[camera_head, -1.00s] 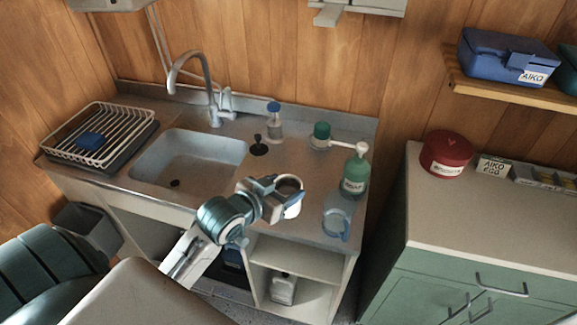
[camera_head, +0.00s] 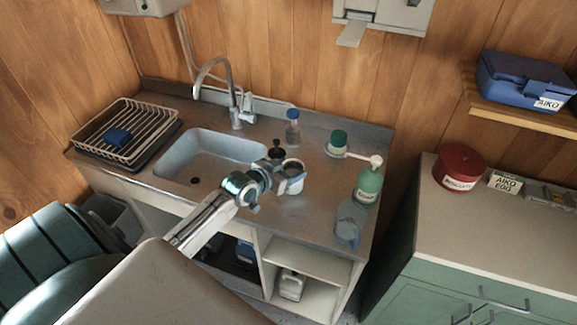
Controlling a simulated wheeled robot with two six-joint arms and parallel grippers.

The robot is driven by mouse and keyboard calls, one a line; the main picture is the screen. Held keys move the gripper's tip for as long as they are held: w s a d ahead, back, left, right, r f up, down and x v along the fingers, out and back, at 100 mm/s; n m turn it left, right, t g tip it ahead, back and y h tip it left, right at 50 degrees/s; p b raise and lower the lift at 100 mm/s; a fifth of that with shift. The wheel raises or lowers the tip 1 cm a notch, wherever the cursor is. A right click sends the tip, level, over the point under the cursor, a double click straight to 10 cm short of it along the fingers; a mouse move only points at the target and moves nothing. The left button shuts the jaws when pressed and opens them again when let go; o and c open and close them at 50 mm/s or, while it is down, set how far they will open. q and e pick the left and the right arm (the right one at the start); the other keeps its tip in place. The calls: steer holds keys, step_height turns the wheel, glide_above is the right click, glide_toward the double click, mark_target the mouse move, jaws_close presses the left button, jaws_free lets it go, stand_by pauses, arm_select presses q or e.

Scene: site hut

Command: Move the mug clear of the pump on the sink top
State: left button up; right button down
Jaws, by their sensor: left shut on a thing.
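The white mug (camera_head: 293,184), dark inside, is over the sink top (camera_head: 308,216), right of the basin. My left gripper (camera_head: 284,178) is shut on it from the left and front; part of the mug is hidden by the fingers. I cannot tell whether its base touches the sink top. The pump is a green soap bottle (camera_head: 369,186) with a white spout pointing left, standing near the right edge of the sink top. A clear gap lies between mug and pump. My right gripper is not in view.
A clear bluish jug (camera_head: 348,225) stands in front of the pump. A green-lidded jar (camera_head: 337,142), a blue-capped bottle (camera_head: 292,130) and a dark plunger-like thing (camera_head: 277,150) are behind the mug. The basin (camera_head: 205,160) and dish rack (camera_head: 128,128) lie left.

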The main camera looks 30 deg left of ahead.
arm_select(q)
steer(key=o, duration=1.2)
steer(key=shift+f, duration=0.2)
steer(key=o, duration=0.5)
steer(key=shift+c, duration=0.2)
steer(key=shift+r, duration=0.2)
steer(key=v, duration=1.2)
steer(key=shift+d, duration=0.1)
